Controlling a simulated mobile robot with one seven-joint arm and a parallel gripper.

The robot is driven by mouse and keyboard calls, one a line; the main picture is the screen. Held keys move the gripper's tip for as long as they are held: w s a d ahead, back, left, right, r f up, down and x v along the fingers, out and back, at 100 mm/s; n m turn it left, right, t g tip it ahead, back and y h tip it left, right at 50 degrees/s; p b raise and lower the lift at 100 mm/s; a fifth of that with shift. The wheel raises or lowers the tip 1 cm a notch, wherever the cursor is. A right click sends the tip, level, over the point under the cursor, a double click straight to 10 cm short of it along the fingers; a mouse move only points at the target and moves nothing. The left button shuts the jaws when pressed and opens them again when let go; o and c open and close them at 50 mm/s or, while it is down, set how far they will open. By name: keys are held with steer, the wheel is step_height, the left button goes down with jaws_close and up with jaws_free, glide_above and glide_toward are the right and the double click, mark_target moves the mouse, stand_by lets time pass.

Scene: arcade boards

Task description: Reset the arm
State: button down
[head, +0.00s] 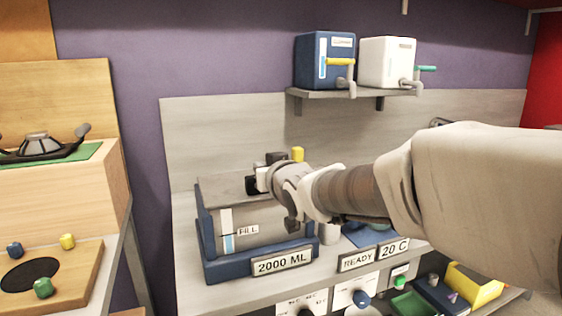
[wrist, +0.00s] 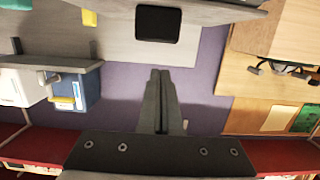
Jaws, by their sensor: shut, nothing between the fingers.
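My arm reaches in from the right in the head view. Its wrist (head: 295,190) is in front of the upper part of a blue-framed tank (head: 262,215) marked FILL and 2000 ML. My gripper (wrist: 160,74) is shut and empty in the wrist view, its two dark fingers together. The fingers point toward the purple wall, and the wrist picture is upside down. In the head view the fingertips are mostly hidden by the wrist. A black square (wrist: 158,24) shows just past the fingertips in the wrist view, apart from them in the picture.
A blue dispenser (head: 325,60) and a white dispenser (head: 386,62) stand on a wall shelf. A yellow block (head: 297,154) is behind my wrist. READY (head: 358,260) and 20 C (head: 394,248) signs edge the counter. A wooden board (head: 50,270) with coloured knobs is at left.

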steer(key=s+d+f+m+g+h, duration=0.2)
steer(key=s+d+f+h, duration=0.1)
steer(key=s+d, duration=0.45)
steer(key=s+d+f+m+g+h, duration=0.1)
steer(key=s+d+f+h, duration=0.1)
steer(key=s+d+f, duration=0.35)
steer(key=s+d+f+m+g+h, duration=0.1)
steer(key=s+d+f+g, duration=0.3)
steer(key=s, duration=0.5)
steer(key=s+d+f+m+g+h, duration=0.1)
steer(key=s+d+g, duration=0.1)
steer(key=s+d, duration=0.55)
step_height(320, 180, up, 20)
steer(key=s+a+p, duration=0.1)
steer(key=p, duration=1.8)
steer(key=shift+a+f+p, duration=0.25)
steer(key=shift+a+p, duration=0.1)
